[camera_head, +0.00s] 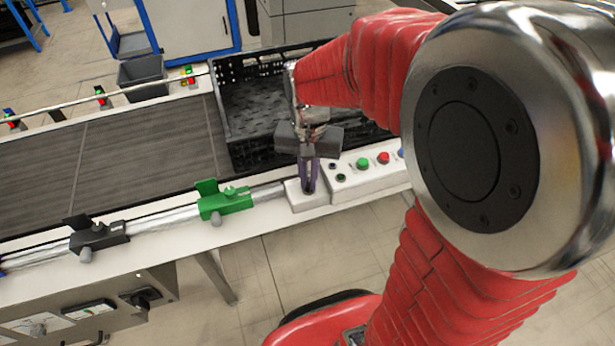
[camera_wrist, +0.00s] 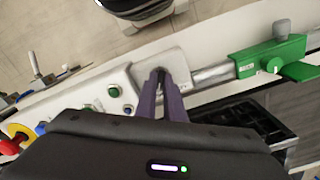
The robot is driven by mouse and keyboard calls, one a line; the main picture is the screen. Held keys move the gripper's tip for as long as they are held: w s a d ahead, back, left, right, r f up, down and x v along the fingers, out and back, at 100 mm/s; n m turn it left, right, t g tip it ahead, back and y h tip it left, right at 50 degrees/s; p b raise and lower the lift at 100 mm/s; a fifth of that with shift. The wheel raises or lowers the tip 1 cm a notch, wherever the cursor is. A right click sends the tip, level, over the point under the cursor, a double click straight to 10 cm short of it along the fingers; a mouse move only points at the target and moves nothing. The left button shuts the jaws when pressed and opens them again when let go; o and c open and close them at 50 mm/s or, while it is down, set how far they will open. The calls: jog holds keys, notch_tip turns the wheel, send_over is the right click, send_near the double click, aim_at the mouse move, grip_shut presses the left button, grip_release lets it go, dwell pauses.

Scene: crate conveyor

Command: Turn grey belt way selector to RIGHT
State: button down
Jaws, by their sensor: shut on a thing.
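My gripper (camera_head: 309,188) points down at a small white block (camera_head: 296,199) at the left end of the control panel (camera_head: 350,182). Its purple fingers are shut on a small dark selector knob on that block. The fingers hide most of the knob in both views, so its turn position cannot be read. In the wrist view, the fingertips (camera_wrist: 161,74) meet at the knob, with the white block (camera_wrist: 179,57) around it.
A black crate (camera_head: 235,125) stands on the grey belt (camera_head: 130,160) behind my gripper. A green clamp (camera_head: 225,203) and a black clamp (camera_head: 98,237) sit on the front rail. Green (camera_head: 362,163) and red (camera_head: 384,158) buttons lie just right of the fingers.

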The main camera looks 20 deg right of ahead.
aim_at(309, 182)
jog(key=c, duration=1.9)
grip_release()
jog(key=shift+o, duration=0.2)
jog(key=shift+r, duration=0.15)
notch_tip(309, 182, up, 13)
jog(key=shift+r, duration=0.2)
jog(key=shift+w, duration=0.1)
